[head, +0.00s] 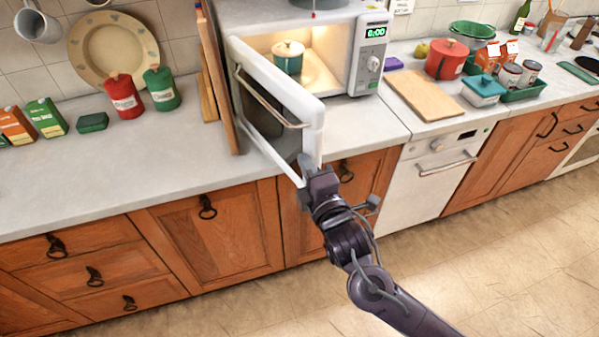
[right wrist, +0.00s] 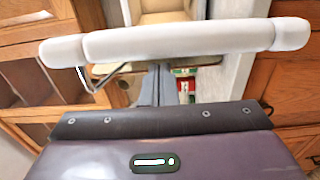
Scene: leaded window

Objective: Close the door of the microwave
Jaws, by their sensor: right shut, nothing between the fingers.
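The white microwave (head: 371,55) stands on the counter with its lit interior showing. A teal pot with a cream lid (head: 288,57) is inside the microwave. My right gripper (head: 304,162) is shut and empty at the door's lower free corner. In the right wrist view its fingers (right wrist: 158,84) reach up to the white door edge (right wrist: 180,42); I cannot tell whether they touch. My left gripper is not in view.
Wooden boards (head: 217,80) stand upright just left of the microwave door. A red canister (head: 123,96) and a green canister (head: 161,88) stand further left. A cutting board (head: 425,95) lies right of the microwave. The floor (head: 480,265) in front is clear.

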